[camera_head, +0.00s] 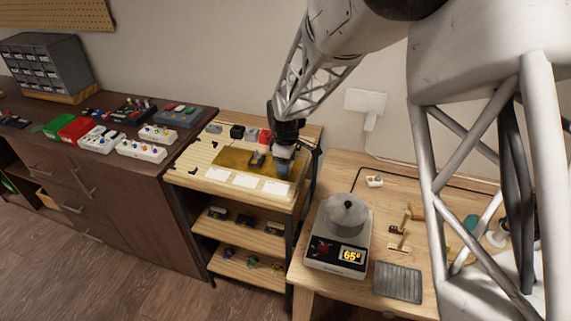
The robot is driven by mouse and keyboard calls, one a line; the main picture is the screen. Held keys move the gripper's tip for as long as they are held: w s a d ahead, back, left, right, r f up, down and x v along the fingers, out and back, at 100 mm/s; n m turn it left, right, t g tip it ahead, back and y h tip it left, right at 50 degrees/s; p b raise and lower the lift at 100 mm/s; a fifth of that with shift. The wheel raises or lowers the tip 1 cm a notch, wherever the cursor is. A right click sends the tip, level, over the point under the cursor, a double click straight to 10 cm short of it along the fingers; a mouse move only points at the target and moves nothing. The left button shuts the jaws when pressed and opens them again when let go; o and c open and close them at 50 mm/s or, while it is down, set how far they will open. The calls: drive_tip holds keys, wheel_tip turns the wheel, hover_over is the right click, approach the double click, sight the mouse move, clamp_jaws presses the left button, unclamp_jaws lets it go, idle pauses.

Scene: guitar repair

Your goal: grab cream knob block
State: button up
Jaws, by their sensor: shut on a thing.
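My gripper (284,158) is over the right part of the small wooden shelf's top, next to an amber mat. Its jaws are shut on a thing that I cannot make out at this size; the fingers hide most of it. Cream blocks with coloured knobs are on the dark cabinet at the left, well away from my gripper: one at the front (141,151), one behind it (159,134) and a paler one to the left (98,140). A small cream piece (374,181) lies on the right bench.
The shelf top (200,172) also holds a red block (264,136), dark blocks, a small dark piece (257,158) and white cards (247,180). A scale (337,254) with a grey pot (347,213) stands on the right bench. Red and green boxes crowd the cabinet.

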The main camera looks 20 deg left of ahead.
drive_tip(key=shift+r, duration=0.4)
wheel_tip(320, 180, up, 3)
drive_tip(key=shift+f, duration=0.1)
drive_tip(key=s+d+r, duration=0.1)
drive_tip(key=s+d, duration=0.7)
drive_tip(key=s, duration=0.5)
drive_tip(key=shift+s+d+r, duration=0.15)
drive_tip(key=shift+s+d, duration=0.05)
drive_tip(key=shift+s, duration=0.1)
